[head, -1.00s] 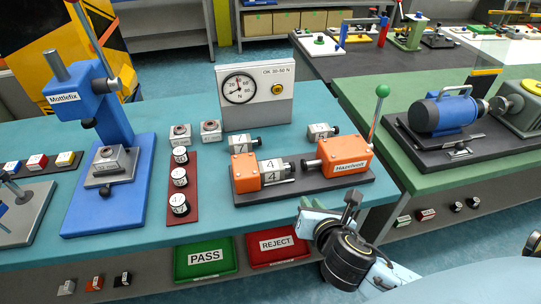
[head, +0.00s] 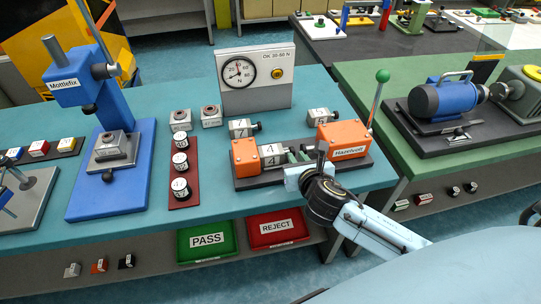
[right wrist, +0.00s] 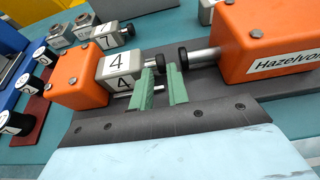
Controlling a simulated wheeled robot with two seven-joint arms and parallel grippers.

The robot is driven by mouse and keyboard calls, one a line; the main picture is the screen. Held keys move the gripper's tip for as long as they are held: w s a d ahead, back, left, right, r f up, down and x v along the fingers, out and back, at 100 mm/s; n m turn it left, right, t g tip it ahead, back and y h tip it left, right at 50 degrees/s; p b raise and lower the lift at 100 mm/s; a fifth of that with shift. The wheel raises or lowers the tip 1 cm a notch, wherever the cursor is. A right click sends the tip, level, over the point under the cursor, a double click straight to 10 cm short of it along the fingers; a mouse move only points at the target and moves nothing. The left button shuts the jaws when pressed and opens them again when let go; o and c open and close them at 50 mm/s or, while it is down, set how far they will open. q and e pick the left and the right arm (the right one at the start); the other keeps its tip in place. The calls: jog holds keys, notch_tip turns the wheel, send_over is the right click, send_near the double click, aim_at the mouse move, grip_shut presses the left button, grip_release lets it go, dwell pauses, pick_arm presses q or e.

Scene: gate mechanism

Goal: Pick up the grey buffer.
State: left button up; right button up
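A grey block marked 4 (head: 270,150) sits against the orange left housing of the test bench; it shows closer in the right wrist view (right wrist: 119,66). A dark knob shows at its right end, partly behind my fingers. Other grey blocks with dark knobs stand behind, one marked 7 (head: 241,128) and one farther right (head: 318,116). I cannot tell which block is the buffer by name. My right gripper (head: 299,155) has green fingertips (right wrist: 163,88) standing apart, just right of block 4, with nothing clearly held. My left gripper is not in view.
The orange Hazelvolt housing (head: 343,139), with a plunger and green-knobbed lever (head: 382,77), stands right of my fingers. A force gauge (head: 255,82) stands behind. A blue Mottlefix press (head: 108,175) is at left. PASS (head: 207,241) and REJECT (head: 277,229) trays are below.

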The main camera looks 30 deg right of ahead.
aim_at(293, 150)
jog(key=x, duration=0.4)
jog(key=shift+w+d+r+b, duration=0.1)
jog(key=shift+r+b, duration=0.05)
jog(key=shift+b, duration=0.15)
grip_shut()
jog(key=shift+r, duration=0.1)
